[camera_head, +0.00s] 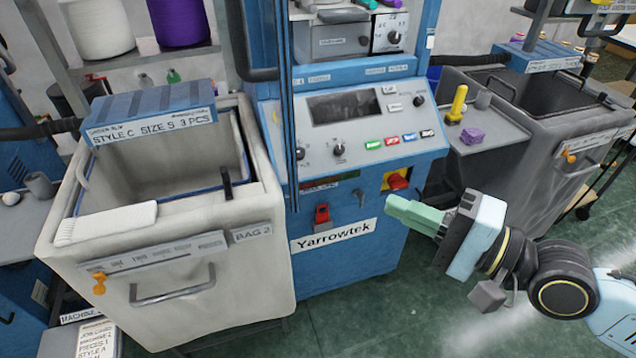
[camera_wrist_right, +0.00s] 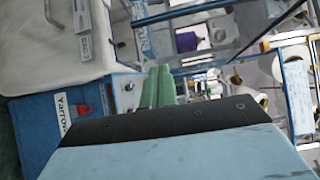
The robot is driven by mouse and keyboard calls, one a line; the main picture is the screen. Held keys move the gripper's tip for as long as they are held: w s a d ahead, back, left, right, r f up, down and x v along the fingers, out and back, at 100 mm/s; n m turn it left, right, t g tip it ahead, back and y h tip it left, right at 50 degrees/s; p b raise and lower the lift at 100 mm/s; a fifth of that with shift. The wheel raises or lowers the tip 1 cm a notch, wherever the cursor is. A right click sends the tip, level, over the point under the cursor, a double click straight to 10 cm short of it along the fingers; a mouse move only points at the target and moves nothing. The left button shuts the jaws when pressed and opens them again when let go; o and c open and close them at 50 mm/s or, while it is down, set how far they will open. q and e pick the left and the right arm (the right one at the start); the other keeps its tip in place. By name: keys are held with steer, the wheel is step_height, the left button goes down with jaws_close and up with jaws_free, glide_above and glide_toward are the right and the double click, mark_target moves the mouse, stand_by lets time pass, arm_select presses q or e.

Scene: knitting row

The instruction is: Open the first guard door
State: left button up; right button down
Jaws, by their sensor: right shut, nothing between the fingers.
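The blue Yarrowtek knitting machine (camera_head: 335,262) stands in the middle of the head view, with a sloped control panel (camera_head: 415,108). A tall dark vertical edge (camera_head: 289,110) runs up its left side, with a dark curved bar (camera_head: 240,45) beside it; I cannot tell for sure whether these belong to the guard door. My right gripper (camera_head: 412,216) is in front of the machine, right of the Yarrowtek label and below the red knob (camera_head: 397,181). Its green fingers are shut and empty, apart from any handle. They also show in the wrist view (camera_wrist_right: 158,88). My left gripper is out of view.
A pale bin marked Bag 2 (camera_head: 165,308) stands at the front left of the machine. A grey bin (camera_head: 545,180) and a side shelf with a yellow item (camera_head: 457,102) and purple item (camera_head: 472,136) are at right. Green floor (camera_head: 390,310) is clear below my right gripper.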

steer(key=s+a+p+x, duration=0.1)
steer(key=s+p+x, duration=0.1)
steer(key=x, duration=1)
steer(key=shift+a+p, duration=0.35)
steer(key=shift+p, duration=0.5)
steer(key=shift+s, duration=0.1)
